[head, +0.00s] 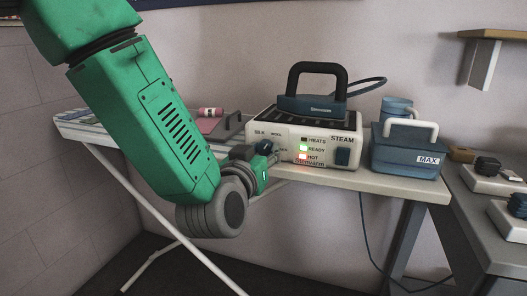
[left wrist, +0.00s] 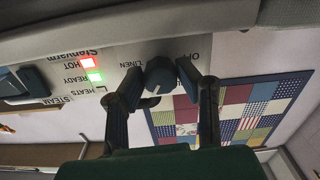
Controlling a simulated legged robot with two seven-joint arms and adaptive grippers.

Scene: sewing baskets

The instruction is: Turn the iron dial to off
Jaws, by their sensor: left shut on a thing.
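The steam iron station (head: 313,142) is a cream box on the table, with lit green READY and red HOT lamps on its front. Its dark blue round dial (left wrist: 159,74) shows in the left wrist view, which is upside down, with a pale pointer mark at its edge. The words LINEN and part of OFF are printed around it. My left gripper (left wrist: 160,80) has its two fingers on either side of the dial and is shut on it. In the head view my left gripper (head: 268,160) is at the station's front left, largely covering the dial. My right gripper is not in view.
The blue iron (head: 312,105) with a black handle rests on top of the station. A blue tank (head: 408,155) marked MAX stands to the right. An ironing board (head: 75,123) is behind my arm. A patchwork quilt (left wrist: 235,108) shows in the left wrist view.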

